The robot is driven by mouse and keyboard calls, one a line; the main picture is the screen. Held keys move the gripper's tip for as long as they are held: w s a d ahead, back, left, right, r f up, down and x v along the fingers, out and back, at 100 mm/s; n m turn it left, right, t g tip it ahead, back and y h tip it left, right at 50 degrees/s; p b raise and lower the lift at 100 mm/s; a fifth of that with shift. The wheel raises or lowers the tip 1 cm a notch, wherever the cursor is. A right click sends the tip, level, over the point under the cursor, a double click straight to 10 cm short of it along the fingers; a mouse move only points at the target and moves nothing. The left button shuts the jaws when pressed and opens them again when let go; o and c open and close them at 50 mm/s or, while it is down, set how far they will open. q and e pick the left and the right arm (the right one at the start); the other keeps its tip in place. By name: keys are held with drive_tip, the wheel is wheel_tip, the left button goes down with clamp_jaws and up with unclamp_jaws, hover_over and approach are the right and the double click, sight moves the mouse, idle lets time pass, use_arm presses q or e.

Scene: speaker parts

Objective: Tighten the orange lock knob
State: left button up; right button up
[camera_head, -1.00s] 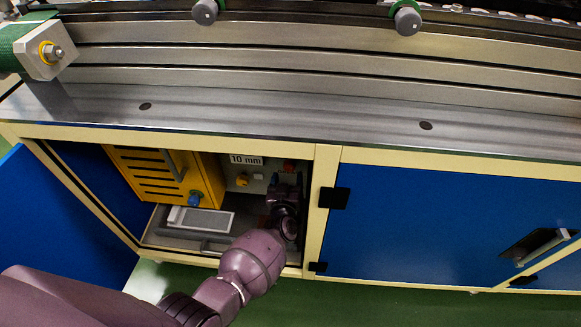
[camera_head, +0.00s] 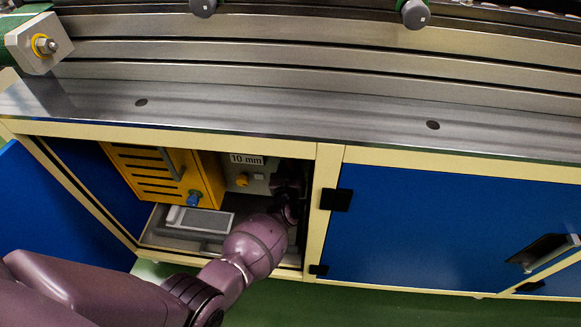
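My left arm reaches into the open cabinet bay. My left gripper (camera_head: 287,186) is in the dark right side of the bay, close to the back panel. Its fingers are dark and small, so I cannot tell whether they are open or shut, or whether they touch anything. A small yellow-orange knob (camera_head: 242,180) sits on the grey back panel below a "10 mm" label (camera_head: 246,159), left of the gripper and apart from it. No other orange knob shows clearly; the gripper and wrist hide part of the panel. My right gripper is not in view.
A yellow slotted box (camera_head: 209,177) with a blue knob (camera_head: 193,199) fills the bay's left side. A grey-white device (camera_head: 207,219) lies on the bay floor. The frame post (camera_head: 322,215) is close right of my wrist. A blue door (camera_head: 55,215) stands open at left.

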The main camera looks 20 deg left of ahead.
use_arm(q)
drive_tip(key=shift+c, duration=0.9)
drive_tip(key=m, duration=0.2)
drive_tip(key=shift+r+m+p, duration=0.15)
drive_tip(key=shift+m+p, duration=0.15)
drive_tip(key=shift+p, duration=0.05)
drive_tip(key=shift+f+m, duration=0.2)
drive_tip(key=shift+m, duration=1)
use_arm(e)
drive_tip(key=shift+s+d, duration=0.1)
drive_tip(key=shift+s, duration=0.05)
use_arm(q)
drive_tip(key=o, duration=0.9)
drive_tip(key=shift+s+r, duration=0.1)
drive_tip(key=p+v, duration=0.3)
drive_tip(key=v, duration=0.7)
drive_tip(key=shift+s+d+p, duration=0.15)
drive_tip(key=shift+s+p, duration=0.15)
drive_tip(key=shift+p, duration=0.1)
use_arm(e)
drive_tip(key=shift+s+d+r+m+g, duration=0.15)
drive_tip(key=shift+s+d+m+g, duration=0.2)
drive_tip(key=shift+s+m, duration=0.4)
